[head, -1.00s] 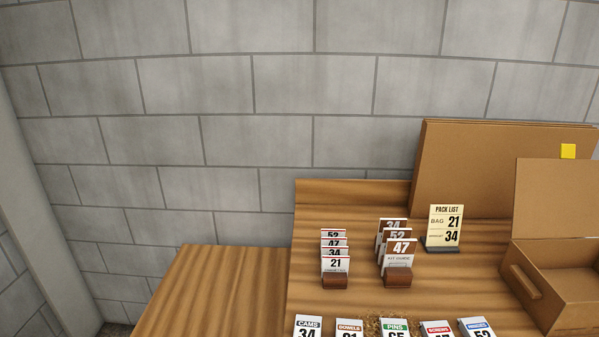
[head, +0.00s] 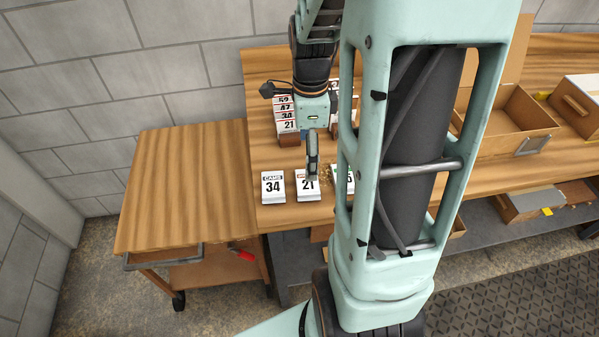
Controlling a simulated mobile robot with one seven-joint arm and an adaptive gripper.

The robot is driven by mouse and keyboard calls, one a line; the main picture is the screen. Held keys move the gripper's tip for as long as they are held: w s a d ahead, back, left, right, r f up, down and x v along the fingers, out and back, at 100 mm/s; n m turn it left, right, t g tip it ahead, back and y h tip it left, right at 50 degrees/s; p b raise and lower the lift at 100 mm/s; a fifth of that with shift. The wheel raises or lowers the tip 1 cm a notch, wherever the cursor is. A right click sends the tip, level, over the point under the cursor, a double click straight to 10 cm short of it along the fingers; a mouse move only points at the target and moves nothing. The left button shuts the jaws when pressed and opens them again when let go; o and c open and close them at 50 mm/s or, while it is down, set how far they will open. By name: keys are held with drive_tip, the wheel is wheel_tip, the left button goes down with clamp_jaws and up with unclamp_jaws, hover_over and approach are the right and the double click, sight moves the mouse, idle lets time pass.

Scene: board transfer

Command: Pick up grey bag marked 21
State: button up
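A pale grey-white bag marked 21 (head: 308,190) stands in the row at the table's front edge, between a bag marked 34 (head: 272,187) and one partly hidden by my arm. My gripper (head: 312,178) points down, with its fingertips at or just above the upper right part of the 21 bag. It covers part of that bag's header. Only one narrow edge of the fingers shows, so I cannot tell whether they are open, shut or touching the bag. Another card marked 21 (head: 289,125) is at the front of a stack in a wooden holder behind.
An open cardboard box (head: 498,138) stands to the right on the wooden table. A lower wooden cart (head: 185,190) at the left has a bare top. My arm hides the table's middle, including most of the pack list area.

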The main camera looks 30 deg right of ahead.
sight(307, 184)
wheel_tip(307, 184, down, 10)
drive_tip(key=shift+w+d+r, duration=0.1)
idle(0.4)
drive_tip(key=c, duration=1.3)
drive_tip(key=shift+r+p, duration=0.1)
drive_tip(key=shift+p, duration=0.2)
